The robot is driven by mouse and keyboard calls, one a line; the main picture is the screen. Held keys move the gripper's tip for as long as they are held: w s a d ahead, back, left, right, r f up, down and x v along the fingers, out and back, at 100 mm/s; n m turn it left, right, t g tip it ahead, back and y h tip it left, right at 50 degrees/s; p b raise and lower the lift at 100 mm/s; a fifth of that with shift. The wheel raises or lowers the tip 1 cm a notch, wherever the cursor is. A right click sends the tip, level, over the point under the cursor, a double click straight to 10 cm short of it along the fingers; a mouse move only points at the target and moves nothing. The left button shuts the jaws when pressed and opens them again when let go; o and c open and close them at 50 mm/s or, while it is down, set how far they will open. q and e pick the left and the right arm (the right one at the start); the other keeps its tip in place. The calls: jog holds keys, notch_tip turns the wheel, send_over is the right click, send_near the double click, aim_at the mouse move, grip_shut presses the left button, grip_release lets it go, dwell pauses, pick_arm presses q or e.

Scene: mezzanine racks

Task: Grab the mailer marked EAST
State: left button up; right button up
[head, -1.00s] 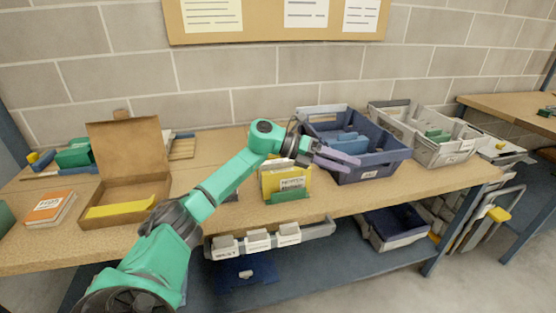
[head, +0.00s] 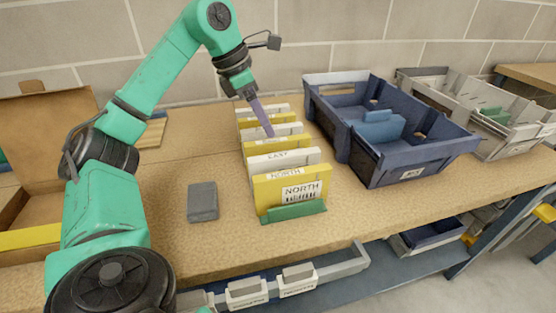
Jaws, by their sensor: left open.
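A row of upright mailers, yellow and white by turns, stands on the bench. The white mailer marked EAST (head: 279,158) is near the front of the row, behind the yellow mailer marked NORTH (head: 294,189). Only its upper part shows; the yellow mailer hides the rest. My left gripper (head: 267,131) comes down from above, its purple fingers pointing at the row just behind the EAST mailer. It is open, though the fingers look overlapped from here. I cannot tell whether they touch a mailer. My right gripper is out of view.
A dark grey block (head: 202,202) lies left of the row. A green holder (head: 294,212) stands at its front. A blue crate (head: 410,165) with blue items is close on the right, a grey crate (head: 460,95) beyond. An open cardboard box (head: 60,130) is at left.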

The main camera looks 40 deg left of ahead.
aim_at(273, 140)
pick_arm(q)
jog(key=b+x, duration=0.2)
jog(key=x, duration=0.7)
jog(key=shift+f, duration=0.2)
jog(key=shift+s+r, duration=0.1)
grip_shut()
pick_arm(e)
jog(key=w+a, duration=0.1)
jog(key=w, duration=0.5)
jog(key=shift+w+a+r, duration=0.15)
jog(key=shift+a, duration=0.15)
